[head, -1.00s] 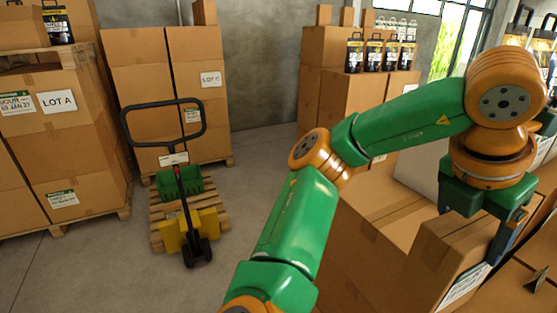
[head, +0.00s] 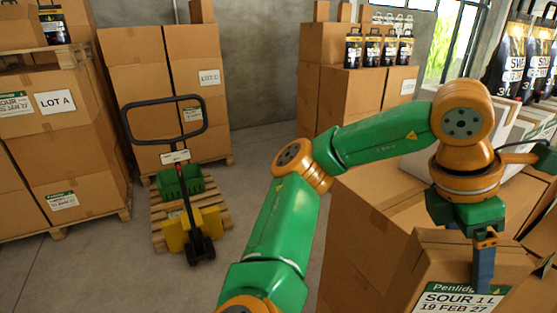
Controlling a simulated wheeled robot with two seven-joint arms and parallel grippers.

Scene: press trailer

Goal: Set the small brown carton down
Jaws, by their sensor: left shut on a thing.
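The small brown carton (head: 438,262) is at the lower right of the head view, its face labelled "SOUR 1 L 19 FEB 27" turned toward me. My left gripper (head: 484,270) is shut on its upper part, one blue finger lying down the labelled face. My right gripper is not in view.
Larger brown cartons (head: 372,215) stand behind and left of the held carton. Black bags (head: 515,60) stand at the right edge. A pallet jack (head: 190,222) with a green crate (head: 180,182) stands on the floor at left.

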